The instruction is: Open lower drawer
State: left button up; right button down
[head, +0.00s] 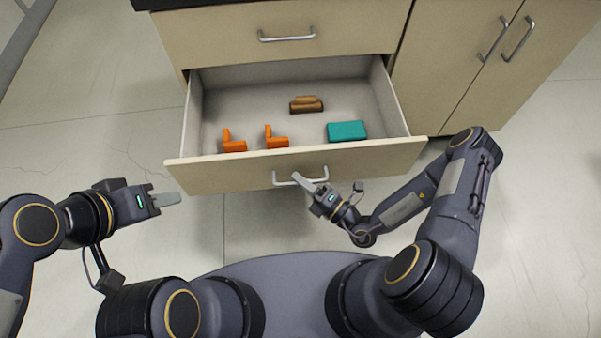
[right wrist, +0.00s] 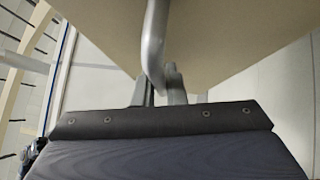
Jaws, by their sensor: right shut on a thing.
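The lower drawer (head: 240,178) is pulled well out of the cabinet, and its inside is in plain view. Its metal bar handle (head: 287,182) is on the front panel. My right gripper (head: 304,182) is at the right part of this handle and shut on it. In the right wrist view the handle (right wrist: 153,45) runs down to the fingers (right wrist: 160,88), beneath the beige drawer front (right wrist: 225,40). My left gripper (head: 170,199) is off the drawer's front left corner, over the floor, touching nothing. Its finger gap cannot be made out.
Inside the drawer lie two orange L-shaped pieces (head: 233,146) (head: 276,142), a brown piece (head: 306,107) and a teal block (head: 346,131). The upper drawer (head: 240,45) is closed. Closed cabinet doors (head: 455,60) stand at the right. Floor is clear at the left.

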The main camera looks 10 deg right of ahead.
jog(key=c, duration=1.5)
grip_release()
jog(key=v, duration=0.8)
jog(key=shift+p, duration=0.35)
jog(key=shift+r, duration=0.1)
